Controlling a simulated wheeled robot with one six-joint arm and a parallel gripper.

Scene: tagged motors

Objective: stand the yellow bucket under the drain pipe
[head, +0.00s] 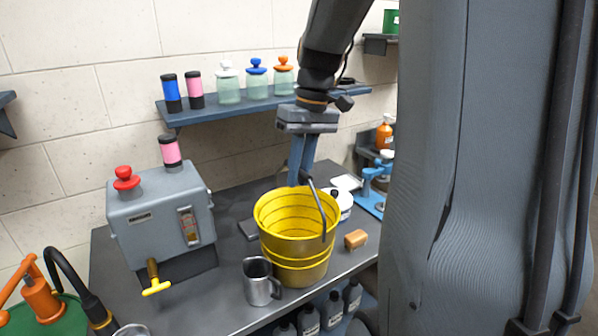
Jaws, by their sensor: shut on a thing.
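The yellow bucket (300,256) is upright over the dark workbench in the head view, with its open top towards me. I cannot tell whether its base touches the bench. My gripper (303,180) points down above the bucket, its blue fingers shut on the dark bail handle, which rises from the rim. A grey box-shaped machine (150,215) with a red knob on top stands to the left of the bucket. A brass fitting with a yellow handle (155,287) sticks out low on its front. I cannot clearly make out a drain pipe.
A metal mug (260,284) stands close at the bucket's front left. A tan block (355,239) lies to its right, and a white round container (342,203) behind right. A blue shelf (243,109) holds jars. Dark bottles (331,310) stand below the bench edge.

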